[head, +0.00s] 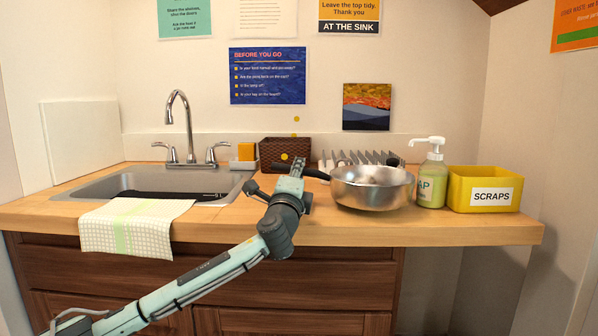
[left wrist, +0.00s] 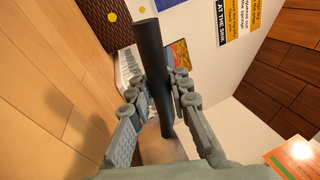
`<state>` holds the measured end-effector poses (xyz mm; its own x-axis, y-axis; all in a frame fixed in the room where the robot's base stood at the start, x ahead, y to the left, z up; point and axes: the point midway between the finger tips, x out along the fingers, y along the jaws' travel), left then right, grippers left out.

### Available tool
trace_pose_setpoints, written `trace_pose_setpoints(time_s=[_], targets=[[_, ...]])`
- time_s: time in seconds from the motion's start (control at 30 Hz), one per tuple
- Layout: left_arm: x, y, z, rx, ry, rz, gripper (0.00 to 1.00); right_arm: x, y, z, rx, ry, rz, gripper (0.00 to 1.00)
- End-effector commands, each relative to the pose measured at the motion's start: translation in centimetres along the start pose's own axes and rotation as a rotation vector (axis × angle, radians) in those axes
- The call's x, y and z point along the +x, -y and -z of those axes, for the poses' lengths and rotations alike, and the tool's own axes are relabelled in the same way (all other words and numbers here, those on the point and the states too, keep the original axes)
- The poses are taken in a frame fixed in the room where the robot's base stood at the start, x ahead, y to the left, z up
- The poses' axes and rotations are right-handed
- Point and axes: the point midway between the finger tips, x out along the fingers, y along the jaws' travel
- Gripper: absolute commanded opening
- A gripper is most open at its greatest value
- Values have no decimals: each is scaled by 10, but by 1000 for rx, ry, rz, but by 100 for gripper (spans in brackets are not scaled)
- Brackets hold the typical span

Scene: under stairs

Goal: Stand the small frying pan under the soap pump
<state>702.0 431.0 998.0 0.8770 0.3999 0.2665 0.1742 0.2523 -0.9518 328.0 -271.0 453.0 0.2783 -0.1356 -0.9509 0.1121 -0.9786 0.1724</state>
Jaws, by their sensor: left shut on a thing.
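The small frying pan (head: 372,190), round and silvery with a dark handle (head: 316,174), is over the right part of the counter. It looks about level; I cannot tell whether its base touches the wood. My left gripper (head: 296,170) is shut on the handle, left of the bowl. In the left wrist view the black handle (left wrist: 150,60) runs between the two fingers (left wrist: 164,92). The soap pump (head: 431,180), a green bottle with a white pump head, stands upright just right of the pan. My right gripper is in neither view.
A yellow scraps bin (head: 484,189) stands right of the soap. A white dish rack (head: 360,158) and a brown basket (head: 285,152) are behind the pan. The sink (head: 222,183), with a towel (head: 133,224) over its front, is at left.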

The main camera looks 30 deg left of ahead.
Motion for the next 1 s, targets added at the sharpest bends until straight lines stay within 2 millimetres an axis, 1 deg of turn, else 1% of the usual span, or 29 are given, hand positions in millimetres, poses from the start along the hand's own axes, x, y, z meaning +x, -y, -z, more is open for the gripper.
trace_pose_setpoints(time_s=[0.07, 0.1, 0.27, 0.3, 0.53, 0.67, 0.8, 0.83, 1.0], targets=[[-1, -2, 1, 0, -2, -4, 0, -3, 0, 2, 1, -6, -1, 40], [-1, -6, 2, 4, -3, -9, 17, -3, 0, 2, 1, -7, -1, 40], [-2, -7, 2, 5, -4, -11, 37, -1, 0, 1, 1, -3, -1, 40], [-2, -7, 3, 5, -5, -11, 39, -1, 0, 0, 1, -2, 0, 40], [-2, -8, 3, 6, -6, -13, 39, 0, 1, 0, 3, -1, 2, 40], [-1, -4, 3, 6, -6, -14, 39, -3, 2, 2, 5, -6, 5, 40], [3, 10, 0, 6, -6, -11, 39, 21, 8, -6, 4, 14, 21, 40], [-8, 2, 3, 6, -10, -13, 39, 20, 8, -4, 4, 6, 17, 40], [-50, 3, 1, 5, -8, -10, 39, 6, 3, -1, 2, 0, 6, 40]])
